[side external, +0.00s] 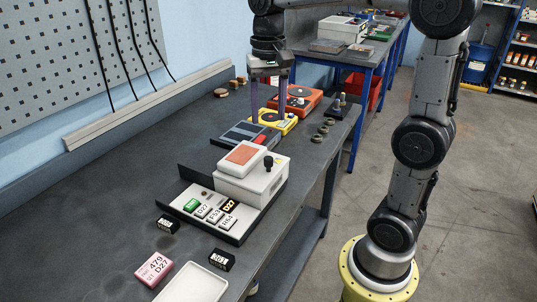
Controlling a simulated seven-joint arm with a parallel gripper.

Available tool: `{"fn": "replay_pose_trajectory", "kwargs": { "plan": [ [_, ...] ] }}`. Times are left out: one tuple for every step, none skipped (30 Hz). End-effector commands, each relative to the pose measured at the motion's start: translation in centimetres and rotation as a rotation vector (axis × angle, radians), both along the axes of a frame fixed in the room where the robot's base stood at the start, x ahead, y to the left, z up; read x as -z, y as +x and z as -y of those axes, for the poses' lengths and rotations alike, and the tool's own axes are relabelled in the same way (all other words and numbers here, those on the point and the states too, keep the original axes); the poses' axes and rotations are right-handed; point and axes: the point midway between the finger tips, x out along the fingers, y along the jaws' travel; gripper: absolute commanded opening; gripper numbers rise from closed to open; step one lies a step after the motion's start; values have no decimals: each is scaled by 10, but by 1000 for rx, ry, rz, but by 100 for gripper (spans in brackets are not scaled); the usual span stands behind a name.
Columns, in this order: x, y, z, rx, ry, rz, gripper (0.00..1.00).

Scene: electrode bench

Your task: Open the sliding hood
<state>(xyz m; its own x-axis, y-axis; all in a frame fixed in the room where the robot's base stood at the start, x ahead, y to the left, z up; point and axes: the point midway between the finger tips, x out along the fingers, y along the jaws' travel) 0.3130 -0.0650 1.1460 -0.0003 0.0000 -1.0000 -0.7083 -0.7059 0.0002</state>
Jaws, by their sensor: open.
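The sliding hood (232,186) appears to be the white box with an orange-brown top panel and a black knob (268,162) at its right. It sits at the back right of a dark-walled tray (240,233). Whether the fingers touch that unit cannot be told.
A dark-topped grey box (236,137) stands behind the hood. An orange unit (306,103) and small round parts (322,130) are farther back. Small black boxes (222,260), a pink box (154,268) and a white dish (192,284) lie in front. The bench's left side is largely clear.

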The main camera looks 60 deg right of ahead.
Motion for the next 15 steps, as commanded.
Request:
{"fn": "replay_pose_trajectory", "kwargs": {
  "plan": [
    [9, -1, 0, -1, 1, -5, 60],
    [15, -2, -1, -1, 1, -6, 60],
    [23, -1, 0, -1, 1, -7, 60],
    [29, -1, 0, -1, 1, -6, 60],
    [35, -2, -1, -1, 1, -6, 60],
    [42, -2, -1, -1, 1, -6, 60],
    [49, -2, -1, -1, 1, -6, 60],
    [54, -1, -1, -1, 1, -5, 60],
    [63, -2, -1, -2, 1, -6, 60],
    [68, -2, -1, -2, 1, -6, 60],
    [74, -2, -1, -2, 1, -6, 60],
    [81, -1, -1, -2, 1, -5, 60],
    [86, -2, -1, -2, 1, -6, 60],
    [91, -1, -1, -2, 1, -5, 60],
    [97, -2, -1, -2, 1, -4, 60]
  ]
}}
